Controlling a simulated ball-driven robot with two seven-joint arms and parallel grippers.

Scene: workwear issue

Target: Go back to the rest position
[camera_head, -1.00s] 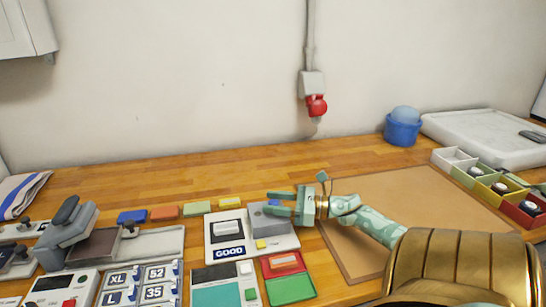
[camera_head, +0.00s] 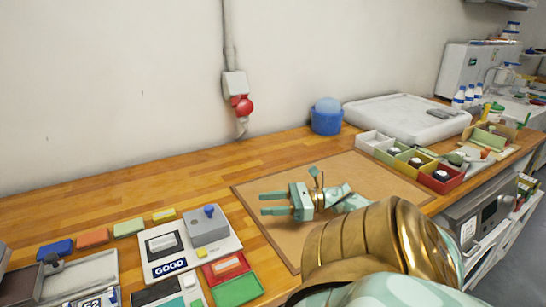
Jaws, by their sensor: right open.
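My right gripper (camera_head: 275,203) is open with its fingers pointing left. It hangs over the left part of the brown mat (camera_head: 365,170), with nothing between its fingers. To its left stands the board marked GOOD (camera_head: 170,265), with a grey block (camera_head: 207,228) that has a blue knob on top. A gap lies between the fingers and that board. My golden right forearm covers the front part of the mat. My left gripper is out of view.
Open-topped bins (camera_head: 440,177), a blue tub (camera_head: 326,117) and a white tray (camera_head: 400,118) stand at the right.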

